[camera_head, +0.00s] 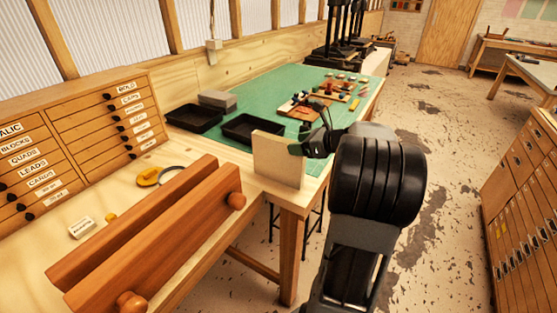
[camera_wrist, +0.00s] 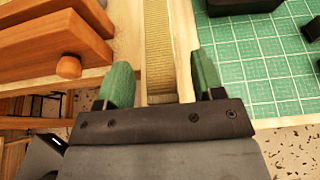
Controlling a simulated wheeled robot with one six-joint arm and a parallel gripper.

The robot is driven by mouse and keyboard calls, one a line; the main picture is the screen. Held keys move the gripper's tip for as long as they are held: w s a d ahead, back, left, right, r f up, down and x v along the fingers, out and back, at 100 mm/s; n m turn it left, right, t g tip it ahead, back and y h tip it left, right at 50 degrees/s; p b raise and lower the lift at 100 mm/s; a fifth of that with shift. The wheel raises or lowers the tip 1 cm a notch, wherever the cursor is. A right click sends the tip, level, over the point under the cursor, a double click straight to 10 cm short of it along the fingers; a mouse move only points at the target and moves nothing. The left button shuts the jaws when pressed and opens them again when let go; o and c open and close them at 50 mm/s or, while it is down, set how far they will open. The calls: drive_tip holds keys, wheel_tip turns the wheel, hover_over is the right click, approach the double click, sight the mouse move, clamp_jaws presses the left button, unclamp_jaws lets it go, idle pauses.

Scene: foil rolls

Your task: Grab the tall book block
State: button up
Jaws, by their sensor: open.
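The tall book block (camera_head: 278,160) is a pale, upright slab standing near the front edge of the wooden bench. In the wrist view the book block (camera_wrist: 158,45) shows as a narrow ribbed tan strip running away from me. My gripper (camera_wrist: 155,90) is open, with one green fingertip on each side of the block's near end. There is a gap on both sides, and I see no contact. In the head view my gripper (camera_head: 303,149) is at the block's right edge, partly hidden by my dark wrist.
A wooden press (camera_head: 150,235) with round knobs lies left of the block. Drawer cabinets (camera_head: 80,145) stand at the left. Floor (camera_head: 430,170) is open to the right.

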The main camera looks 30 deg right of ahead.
drive_tip(key=shift+x, duration=1.1)
drive_tip(key=shift+c, duration=0.2)
clamp_jaws()
